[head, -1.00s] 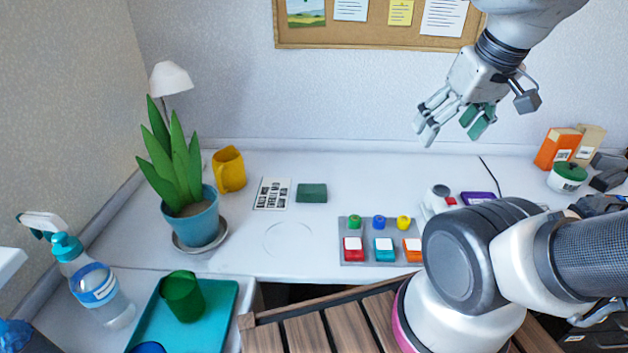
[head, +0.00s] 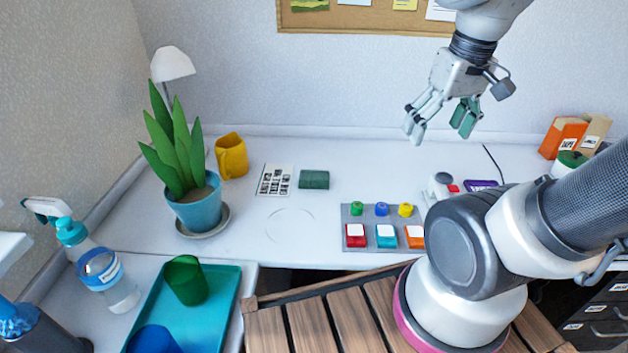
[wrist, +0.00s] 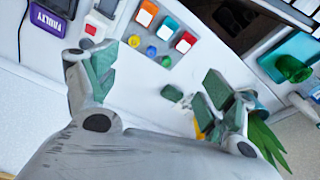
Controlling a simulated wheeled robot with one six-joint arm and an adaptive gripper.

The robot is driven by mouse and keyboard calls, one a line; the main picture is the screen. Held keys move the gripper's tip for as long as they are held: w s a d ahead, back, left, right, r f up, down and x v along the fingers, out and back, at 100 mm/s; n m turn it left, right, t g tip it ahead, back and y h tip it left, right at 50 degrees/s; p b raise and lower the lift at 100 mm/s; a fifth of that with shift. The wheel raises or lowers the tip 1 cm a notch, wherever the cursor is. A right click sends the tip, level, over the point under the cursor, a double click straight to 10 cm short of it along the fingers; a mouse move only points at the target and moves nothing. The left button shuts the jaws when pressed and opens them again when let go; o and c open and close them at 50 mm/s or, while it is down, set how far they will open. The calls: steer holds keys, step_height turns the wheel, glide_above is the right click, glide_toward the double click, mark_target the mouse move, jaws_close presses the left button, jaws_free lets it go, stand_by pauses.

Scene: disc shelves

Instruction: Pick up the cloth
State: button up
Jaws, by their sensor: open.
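I cannot make out a cloth for certain. A crumpled blue thing (head: 16,318) at the lower left edge of the head view looks like fabric, but it is partly cut off and may be a bag lining the dark grey container under it. My gripper (head: 442,124) is open and empty, high above the back of the white desk, fingers pointing down, far to the right of the blue thing. In the wrist view the open fingers (wrist: 160,88) have nothing between them but desk beyond.
The desk (head: 340,220) holds a potted plant (head: 197,208), yellow mug (head: 232,156), green block (head: 314,179) and button panel (head: 383,210). At the left are a spray bottle (head: 105,270) and teal tray (head: 222,300) with green and blue cups. The desk's middle is mostly clear.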

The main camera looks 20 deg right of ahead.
steer(key=w+a+f+m+g+y, duration=0.25)
steer(key=w+a+f, duration=0.25)
steer(key=w+f, duration=0.5)
steer(key=m+y, duration=0.1)
steer(key=m, duration=1.1)
glide_above(311, 175)
steer(key=s+d, duration=0.4)
steer(key=s, duration=0.4)
steer(key=f, duration=1.5)
steer(key=shift+w+a+f, duration=0.1)
steer(key=shift+w+f, duration=0.15)
steer(key=w+m, duration=0.1)
steer(key=w+m+t, duration=0.1)
steer(key=w+m, duration=0.1)
steer(key=w+a+m, duration=0.1)
steer(key=w, duration=0.1)
steer(key=shift+a+r+t+y, duration=0.1)
steer(key=shift+r+t+y, duration=0.15)
steer(key=shift+r+y, duration=0.1)
steer(key=w+m, duration=0.1)
steer(key=m, duration=0.1)
steer(key=shift+m, duration=0.35)
steer(key=shift+f, duration=0.15)
steer(key=x, duration=0.5)
steer(key=w+x, duration=0.1)
steer(key=x, duration=0.1)
steer(key=shift+f, duration=0.25)
